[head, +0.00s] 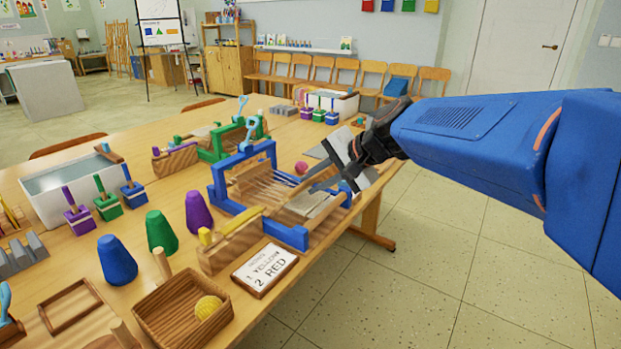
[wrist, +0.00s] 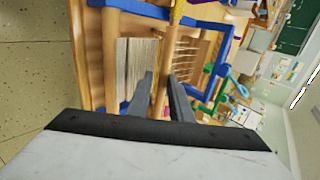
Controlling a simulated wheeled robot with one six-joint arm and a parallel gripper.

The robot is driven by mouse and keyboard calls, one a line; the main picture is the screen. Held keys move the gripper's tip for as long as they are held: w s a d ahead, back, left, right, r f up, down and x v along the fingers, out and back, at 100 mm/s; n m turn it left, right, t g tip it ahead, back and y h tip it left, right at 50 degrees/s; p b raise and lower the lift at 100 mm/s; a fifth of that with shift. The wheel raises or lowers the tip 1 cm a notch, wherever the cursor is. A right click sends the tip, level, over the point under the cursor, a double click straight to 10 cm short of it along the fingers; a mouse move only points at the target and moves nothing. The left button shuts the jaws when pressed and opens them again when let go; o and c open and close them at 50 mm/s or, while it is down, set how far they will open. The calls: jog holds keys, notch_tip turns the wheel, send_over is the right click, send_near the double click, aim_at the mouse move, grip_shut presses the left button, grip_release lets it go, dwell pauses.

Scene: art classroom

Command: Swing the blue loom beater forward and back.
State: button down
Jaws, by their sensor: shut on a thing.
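The blue loom (head: 290,236) stands on the near table's right side, with a wooden bed and pale woven threads. In the wrist view, its blue frame (wrist: 220,68) surrounds the threads and a toothed reed. The wooden beater bar (wrist: 169,48) runs between the two dark fingers of my gripper (wrist: 160,84). My gripper (head: 314,186) reaches in from the right in the head view and is shut on the bar. The fingers hide much of the beater in the head view, so its tilt is hard to tell there.
A green loom (head: 217,143) stands behind the blue one. The floor (head: 450,250) right of the table is clear.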

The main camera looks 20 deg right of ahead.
jog(key=shift+s+f, duration=0.25)
jog(key=shift+f, duration=0.3)
jog(key=c, duration=1.8)
grip_release()
jog(key=shift+d, duration=0.15)
jog(key=shift+o, duration=0.2)
jog(key=shift+r, duration=0.2)
jog(key=shift+r, duration=0.1)
